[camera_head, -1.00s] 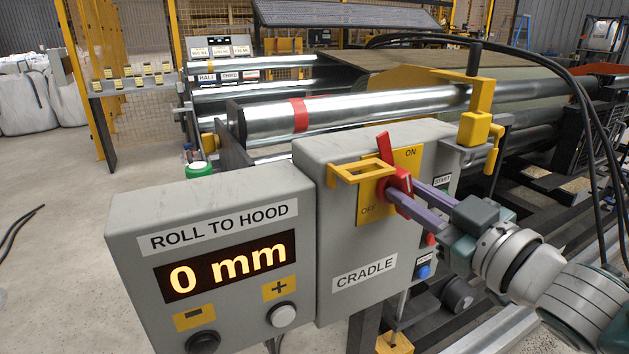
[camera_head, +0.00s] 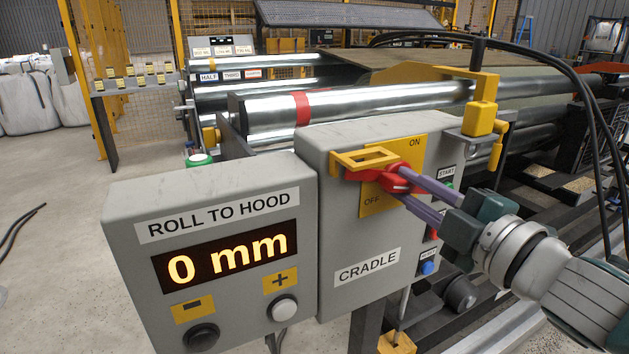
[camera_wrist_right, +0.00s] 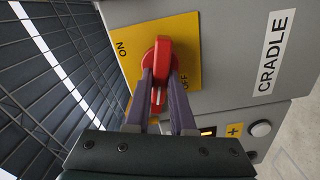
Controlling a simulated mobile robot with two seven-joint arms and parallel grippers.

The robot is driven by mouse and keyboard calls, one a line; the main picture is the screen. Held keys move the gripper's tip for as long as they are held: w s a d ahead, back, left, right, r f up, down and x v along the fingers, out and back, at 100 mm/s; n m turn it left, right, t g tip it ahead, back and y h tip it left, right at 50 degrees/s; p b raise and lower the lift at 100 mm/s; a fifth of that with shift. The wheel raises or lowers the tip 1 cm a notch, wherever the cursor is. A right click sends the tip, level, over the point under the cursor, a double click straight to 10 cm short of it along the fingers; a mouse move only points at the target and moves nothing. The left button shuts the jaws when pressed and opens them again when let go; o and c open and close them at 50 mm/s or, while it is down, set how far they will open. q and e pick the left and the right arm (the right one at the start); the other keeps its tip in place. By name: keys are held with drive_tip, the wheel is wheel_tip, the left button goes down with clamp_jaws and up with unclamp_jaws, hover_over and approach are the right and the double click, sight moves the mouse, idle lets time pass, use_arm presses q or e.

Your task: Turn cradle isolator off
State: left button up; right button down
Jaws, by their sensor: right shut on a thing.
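The cradle isolator is a red rotary handle (camera_head: 398,179) on a yellow plate (camera_head: 409,150) marked ON at upper right and OFF at lower left. The plate is on the grey CRADLE box (camera_head: 341,208). The handle lies nearly level, its tip pointing left, beside and partly behind a yellow bracket (camera_head: 363,162). My right gripper (camera_head: 404,187) is shut on the handle, a purple finger on either side. In the right wrist view the red handle (camera_wrist_right: 163,60) sits between the fingertips (camera_wrist_right: 161,82). My left gripper is not in view.
The ROLL TO HOOD box (camera_head: 223,217) stands left of the CRADLE box and reads 0 mm. A START label (camera_head: 447,171) and a blue button (camera_head: 427,268) are close to my right fingers. A yellow clamp (camera_head: 479,117) and steel rollers (camera_head: 350,105) are behind.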

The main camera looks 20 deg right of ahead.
drive_tip(key=shift+f+n+b, duration=0.1)
drive_tip(key=shift+n+b, duration=0.3)
drive_tip(key=shift+n, duration=1.2)
drive_tip(key=c, duration=0.8)
unclamp_jaws()
drive_tip(key=shift+o, duration=0.2)
drive_tip(key=shift+s, duration=0.15)
drive_tip(key=s, duration=0.9)
drive_tip(key=shift+s+d, duration=0.35)
drive_tip(key=shift+d, duration=0.05)
